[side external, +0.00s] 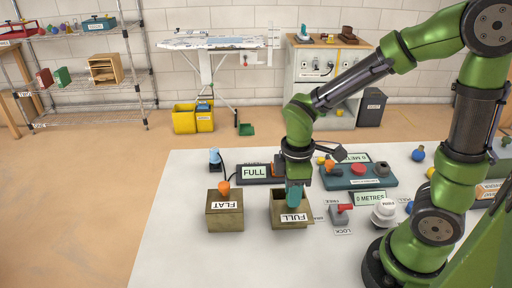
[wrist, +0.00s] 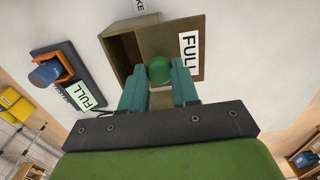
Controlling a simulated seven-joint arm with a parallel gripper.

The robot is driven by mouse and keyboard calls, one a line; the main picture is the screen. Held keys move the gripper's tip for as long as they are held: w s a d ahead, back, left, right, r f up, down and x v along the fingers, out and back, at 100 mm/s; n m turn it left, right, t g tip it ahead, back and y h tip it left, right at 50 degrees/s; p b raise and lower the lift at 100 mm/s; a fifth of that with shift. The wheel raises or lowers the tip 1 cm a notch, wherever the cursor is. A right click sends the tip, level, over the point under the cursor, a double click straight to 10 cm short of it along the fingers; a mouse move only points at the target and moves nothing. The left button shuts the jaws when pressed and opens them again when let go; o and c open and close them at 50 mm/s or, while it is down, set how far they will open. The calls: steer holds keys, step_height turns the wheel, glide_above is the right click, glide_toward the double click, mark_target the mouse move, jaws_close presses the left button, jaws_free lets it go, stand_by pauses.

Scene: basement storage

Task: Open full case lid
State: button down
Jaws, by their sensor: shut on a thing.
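The full case (side external: 277,207) is a brown box on the white table in the side view, with a FULL label on it. In the wrist view the case (wrist: 121,55) shows an open gap at its left, and its lid (wrist: 165,38) with the FULL label covers the right part. A round green knob (wrist: 159,69) sits on the lid between my fingertips. My gripper (side external: 294,196) has its teal fingers shut on this knob; it also shows in the wrist view (wrist: 160,88). The case's inside is mostly hidden.
The FLAT case (side external: 224,222) stands to the left, with an orange piece above it. Behind are a dark unit with a FULL display (side external: 254,172) and a teal panel (side external: 345,182). A red-handled lever (side external: 341,212) is close on the right. The table's front left is clear.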

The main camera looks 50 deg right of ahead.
mark_target(293, 213)
steer(key=shift+s+a, duration=0.8)
steer(key=shift+a, duration=0.05)
steer(key=c, duration=0.8)
jaws_free()
step_height(293, 213, up, 17)
